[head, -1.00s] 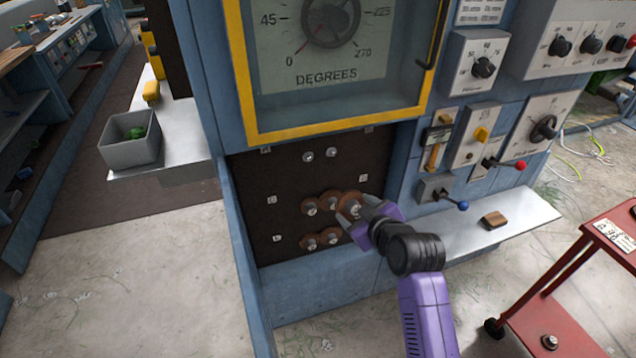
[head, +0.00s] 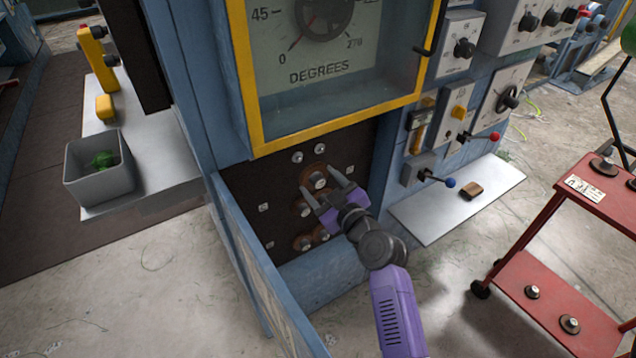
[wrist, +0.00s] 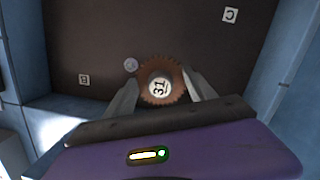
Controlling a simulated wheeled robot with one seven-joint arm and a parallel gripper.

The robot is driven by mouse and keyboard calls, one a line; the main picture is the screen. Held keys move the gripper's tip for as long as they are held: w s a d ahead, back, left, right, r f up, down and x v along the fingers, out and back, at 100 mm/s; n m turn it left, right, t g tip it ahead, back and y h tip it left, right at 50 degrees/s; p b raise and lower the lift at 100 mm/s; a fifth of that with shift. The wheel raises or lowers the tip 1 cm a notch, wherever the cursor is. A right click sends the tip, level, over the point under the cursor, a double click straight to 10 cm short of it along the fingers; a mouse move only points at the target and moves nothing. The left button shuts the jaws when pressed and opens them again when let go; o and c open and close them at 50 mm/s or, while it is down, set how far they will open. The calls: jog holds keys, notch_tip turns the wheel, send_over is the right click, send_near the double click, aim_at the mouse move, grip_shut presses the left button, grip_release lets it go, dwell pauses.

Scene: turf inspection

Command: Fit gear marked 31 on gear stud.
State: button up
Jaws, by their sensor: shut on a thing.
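The gear marked 31 (wrist: 160,80) is a brown toothed disc with a pale numbered hub. My gripper (wrist: 161,90) is shut on it, one finger on each side. In the head view the gear (head: 316,177) is between the fingertips of my gripper (head: 322,184), in front of the dark panel, above the other gears. A bare round metal stud (wrist: 130,65) shows just left of the gear in the wrist view. Two bare studs, one left (head: 297,157) and one right (head: 319,148), show above the gear in the head view. What lies behind the gear is hidden.
Several brown gears (head: 303,243) sit lower on the dark panel (head: 245,195). Small lettered plates (wrist: 230,15) dot the panel. The blue cabinet frame (head: 203,110) borders it. A metal shelf (head: 432,222) and a red cart (head: 555,270) stand to the right.

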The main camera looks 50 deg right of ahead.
aim_at(301, 161)
jog(key=shift+f, duration=0.1)
jog(key=shift+w+d+r+p, duration=0.15)
jog(key=shift+w+r+p, duration=0.05)
jog(key=shift+w+p, duration=0.1)
jog(key=p+x, duration=0.2)
jog(key=x, duration=0.1)
jog(key=shift+r, duration=0.25)
jog(key=shift+p+x, duration=0.85)
jog(key=shift+x, duration=0.2)
jog(key=shift+p+x, duration=1.15)
jog(key=shift+p, duration=0.55)
jog(key=o, duration=1.6)
jog(key=shift+w+a, duration=0.1)
jog(key=shift+a, duration=0.1)
